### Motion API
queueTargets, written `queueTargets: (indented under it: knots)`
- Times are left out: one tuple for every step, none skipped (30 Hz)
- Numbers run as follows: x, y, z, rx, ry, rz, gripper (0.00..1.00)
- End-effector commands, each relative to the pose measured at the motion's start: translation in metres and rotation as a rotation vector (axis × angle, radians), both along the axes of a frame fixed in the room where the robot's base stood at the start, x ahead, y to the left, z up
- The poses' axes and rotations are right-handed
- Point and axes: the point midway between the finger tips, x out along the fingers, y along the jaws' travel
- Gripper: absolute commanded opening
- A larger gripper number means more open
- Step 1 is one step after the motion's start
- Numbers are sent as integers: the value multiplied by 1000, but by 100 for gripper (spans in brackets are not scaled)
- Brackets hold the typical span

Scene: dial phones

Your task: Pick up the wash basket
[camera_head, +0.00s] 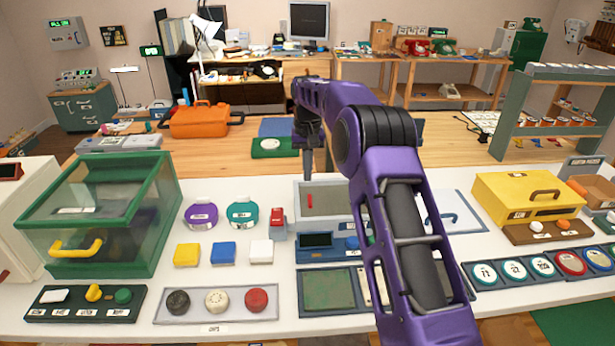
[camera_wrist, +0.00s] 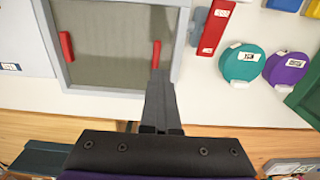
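The wash basket (camera_head: 328,208) is a grey-framed tray with a mesh bottom on the white counter, behind a blue unit with a dark screen. In the wrist view the basket (camera_wrist: 105,55) shows two upright red handles, one near each side. In the head view one red handle (camera_head: 310,201) shows; my arm hides the basket's right part. My gripper (camera_head: 309,176) points down above the basket near that handle. In the wrist view its fingertips (camera_wrist: 160,74) overlap the lower end of the right-hand red handle (camera_wrist: 156,53). Contact and finger spacing cannot be made out.
A red block (camera_head: 278,220) and purple and teal round pieces (camera_head: 201,215) sit left of the basket. A green glass case (camera_head: 100,215) stands further left. A yellow box (camera_head: 525,197) stands at the right. The counter is crowded, with small gaps.

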Motion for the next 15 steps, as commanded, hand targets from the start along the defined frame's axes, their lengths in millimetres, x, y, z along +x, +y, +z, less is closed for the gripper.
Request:
queueTargets:
  knots:
    - [0,0,0,0,-1,0,0]
    - [0,0,0,0,-1,0,0]
    - [0,0,1,0,-1,0,6]
    - [0,0,1,0,-1,0,12]
    - [0,0,1,0,-1,0,17]
    - [0,0,1,0,-1,0,24]
    - [0,0,1,0,-1,0,30]
    - [0,0,1,0,-2,0,35]
    - [0,0,1,0,-2,0,42]
    - [0,0,1,0,-2,0,48]
    - [0,0,1,0,-2,0,53]
    - [0,0,1,0,-2,0,60]
    - [0,0,1,0,-2,0,66]
    - [0,0,1,0,-2,0,71]
    - [0,0,1,0,-2,0,78]
